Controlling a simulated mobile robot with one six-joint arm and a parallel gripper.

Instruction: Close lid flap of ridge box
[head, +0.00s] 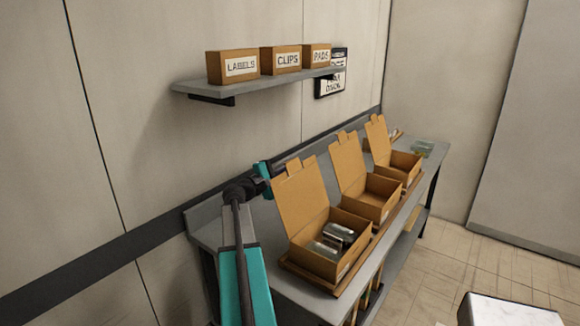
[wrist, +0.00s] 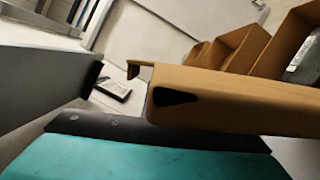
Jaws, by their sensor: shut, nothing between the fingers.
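Three brown cardboard boxes stand in a row on a grey bench, each with its lid flap raised. I cannot tell from any marking which one is the ridge box. The nearest box (head: 318,262) holds several shiny metallic items, and its lid flap (head: 300,200) stands up, leaning back toward the wall. The middle box (head: 378,210) and the far box (head: 405,174) are also open. My gripper (head: 266,172) is shut and empty, behind the upper left edge of the nearest flap. In the wrist view a brown cardboard flap (wrist: 235,103) with a dark slot is very close; contact is unclear.
The boxes rest on a brown board along the grey bench (head: 208,236). A wall shelf (head: 200,84) above holds three small boxes marked LABELS, CLIPS and PADS. A dark-framed sign hangs beside it. A white-topped block (head: 508,312) stands at lower right.

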